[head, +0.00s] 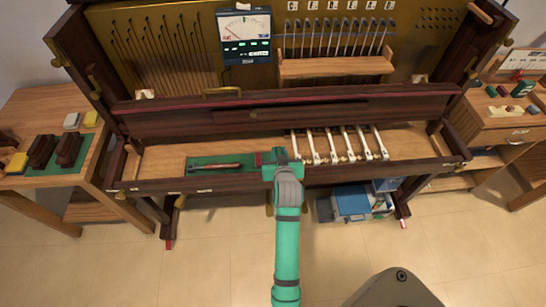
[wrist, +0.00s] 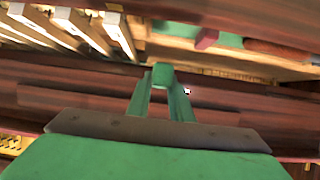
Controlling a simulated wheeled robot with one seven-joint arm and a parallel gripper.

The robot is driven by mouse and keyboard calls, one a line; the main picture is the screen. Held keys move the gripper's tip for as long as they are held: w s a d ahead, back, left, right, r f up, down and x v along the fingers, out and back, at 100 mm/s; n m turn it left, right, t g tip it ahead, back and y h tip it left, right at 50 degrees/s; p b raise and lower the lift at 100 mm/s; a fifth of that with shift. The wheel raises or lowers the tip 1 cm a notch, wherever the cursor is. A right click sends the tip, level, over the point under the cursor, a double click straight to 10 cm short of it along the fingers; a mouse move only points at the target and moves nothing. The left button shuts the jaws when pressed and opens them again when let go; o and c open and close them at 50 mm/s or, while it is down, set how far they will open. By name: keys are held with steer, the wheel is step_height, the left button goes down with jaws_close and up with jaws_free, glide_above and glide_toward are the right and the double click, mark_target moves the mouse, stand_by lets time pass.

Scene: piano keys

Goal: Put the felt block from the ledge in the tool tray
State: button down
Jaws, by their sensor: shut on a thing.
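My gripper (head: 281,155) is over the front of the piano's key bed, between the tray and the bare keys. In the wrist view, my gripper (wrist: 162,80) has its two green fingers shut on a small green block (wrist: 162,74), which looks like the felt block. In the head view the block cannot be told apart from my green gripper. The tool tray (head: 196,160) is the green-lined area left of my gripper, with a hammer (head: 216,166) lying in it. The tray's green lining (wrist: 180,29) also shows at the top of the wrist view, apart from the block.
A small red piece (head: 258,158) is at the tray's right end. Several white key levers (head: 335,146) stand right of my gripper. A dark red fallboard (head: 200,115) rises behind, and a wooden shelf (head: 335,68) is above it. A blue-grey box (head: 350,203) is below.

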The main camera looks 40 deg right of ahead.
steer(key=w+f, duration=0.1)
steer(key=f, duration=0.1)
steer(key=w+f, duration=0.2)
steer(key=w+d+f, duration=0.1)
steer(key=w+f, duration=0.1)
steer(key=shift+f, duration=0.1)
steer(key=shift+s+f, duration=0.1)
steer(key=shift+f, duration=1.25)
steer(key=shift+f, duration=0.15)
steer(key=c, duration=1.6)
jaws_free()
steer(key=shift+s+d, duration=0.1)
